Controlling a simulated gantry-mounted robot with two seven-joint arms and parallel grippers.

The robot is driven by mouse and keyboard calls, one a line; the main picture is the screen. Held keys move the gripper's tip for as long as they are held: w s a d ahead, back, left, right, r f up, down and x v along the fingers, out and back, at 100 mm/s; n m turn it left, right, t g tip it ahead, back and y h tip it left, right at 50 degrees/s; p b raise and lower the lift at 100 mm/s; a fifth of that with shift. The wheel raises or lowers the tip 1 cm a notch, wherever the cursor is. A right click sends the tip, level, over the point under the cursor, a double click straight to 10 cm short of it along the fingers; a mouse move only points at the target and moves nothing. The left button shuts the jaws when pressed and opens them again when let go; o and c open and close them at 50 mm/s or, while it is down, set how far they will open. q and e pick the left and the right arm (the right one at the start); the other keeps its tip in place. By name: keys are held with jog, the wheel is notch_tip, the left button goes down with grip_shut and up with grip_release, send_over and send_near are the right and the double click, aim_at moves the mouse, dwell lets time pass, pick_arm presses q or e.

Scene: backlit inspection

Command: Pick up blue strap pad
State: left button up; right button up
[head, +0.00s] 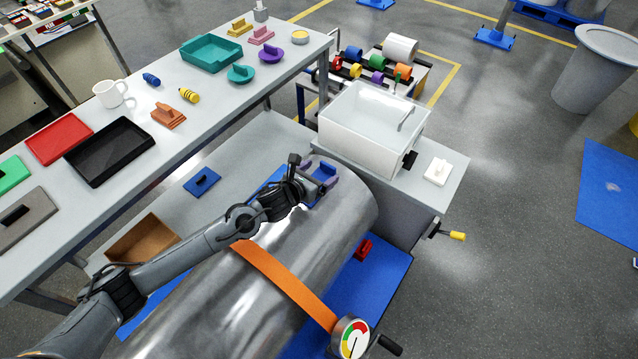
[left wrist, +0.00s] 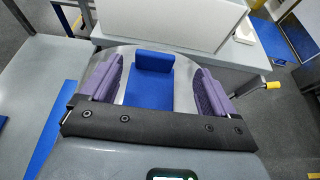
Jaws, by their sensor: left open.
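The blue strap pad (left wrist: 150,88) lies on top of the large silver drum (left wrist: 190,95), a flat blue plate with a raised block at its far end. In the head view the blue pad (head: 322,168) shows at the drum's far end, partly hidden by my left gripper (head: 320,181). My left gripper (left wrist: 156,86) is open, with its purple-padded fingers on either side of the pad and a gap at each side. I cannot tell its exact height above the drum. My right gripper is not in view.
An orange strap (head: 285,280) with a dial gauge (head: 351,338) crosses the drum (head: 265,292). A white basin (head: 372,135) stands just beyond the drum. Another blue handled piece (head: 202,182) lies on the lower shelf at left. A red piece (head: 363,249) sits beside the drum.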

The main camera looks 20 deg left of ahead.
aim_at(327, 167)
pick_arm(q)
jog(key=shift+a+f+b+x, duration=0.15)
jog(key=shift+b+x, duration=0.15)
jog(key=shift+x, duration=0.6)
jog(key=shift+a+f+b+x, duration=0.1)
jog(key=shift+b+x, duration=0.2)
jog(key=shift+x, duration=0.6)
jog(key=shift+a+f+b+x, duration=0.15)
jog(key=shift+b+x, duration=0.15)
jog(key=shift+x, duration=0.65)
jog(key=shift+w+d, duration=0.2)
jog(key=shift+w, duration=0.1)
jog(key=c, duration=1.1)
